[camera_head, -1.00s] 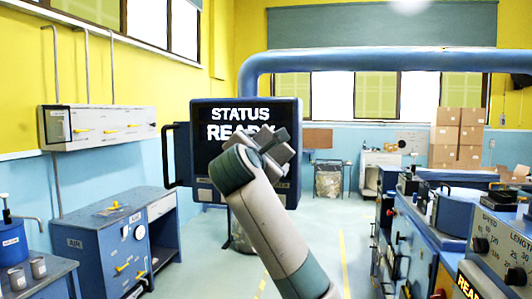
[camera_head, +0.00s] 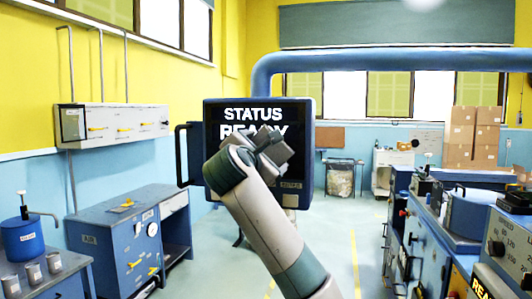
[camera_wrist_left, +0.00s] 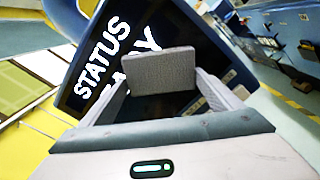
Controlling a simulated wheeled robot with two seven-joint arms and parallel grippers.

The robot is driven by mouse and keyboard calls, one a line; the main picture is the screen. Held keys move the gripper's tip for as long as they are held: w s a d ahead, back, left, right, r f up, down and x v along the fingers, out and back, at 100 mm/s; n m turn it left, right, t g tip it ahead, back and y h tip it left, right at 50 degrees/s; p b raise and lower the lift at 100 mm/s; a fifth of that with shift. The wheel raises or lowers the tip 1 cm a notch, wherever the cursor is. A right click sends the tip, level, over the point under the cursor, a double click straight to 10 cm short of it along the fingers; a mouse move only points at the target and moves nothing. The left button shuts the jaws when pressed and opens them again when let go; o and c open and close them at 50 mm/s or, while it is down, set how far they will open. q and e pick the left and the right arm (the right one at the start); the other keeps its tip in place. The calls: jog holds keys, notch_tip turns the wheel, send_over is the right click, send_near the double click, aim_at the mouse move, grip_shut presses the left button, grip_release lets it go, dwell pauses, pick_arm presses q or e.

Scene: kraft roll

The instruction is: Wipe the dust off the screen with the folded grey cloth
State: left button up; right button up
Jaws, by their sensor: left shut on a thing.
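The screen (camera_head: 238,116) stands in the middle of the head view, in a dark blue frame, and reads "STATUS READY" in white. My left gripper (camera_head: 272,146) is in front of the screen and hides part of its lower half. In the left wrist view my left gripper (camera_wrist_left: 162,88) is shut on the folded grey cloth (camera_wrist_left: 160,70), a flat grey pad held between the two fingers. The screen also shows behind it (camera_wrist_left: 82,80). Whether the cloth touches the screen I cannot tell. I make out no clear dust. My right gripper is out of view.
A blue bench with gauges (camera_head: 125,240) stands at the left, with metal cups (camera_head: 33,273) on a nearer surface. Blue machines with dials (camera_head: 450,225) line the right side. Cardboard boxes (camera_head: 472,137) are stacked at the back. The floor between is open.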

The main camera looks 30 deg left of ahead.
pick_arm(q)
jog(key=shift+s+a, duration=0.2)
jog(key=shift+a, duration=0.65)
jog(key=shift+s+a, duration=0.15)
jog(key=shift+a, duration=0.65)
jog(key=shift+a, duration=0.1)
jog(key=shift+s+a+p, duration=0.2)
jog(key=shift+s+a, duration=0.05)
jog(key=shift+a, duration=0.6)
jog(key=shift+s+a+p, duration=0.15)
jog(key=shift+s+a, duration=0.05)
jog(key=shift+a, duration=0.65)
jog(key=shift+v, duration=3)
jog(key=shift+v, duration=1.55)
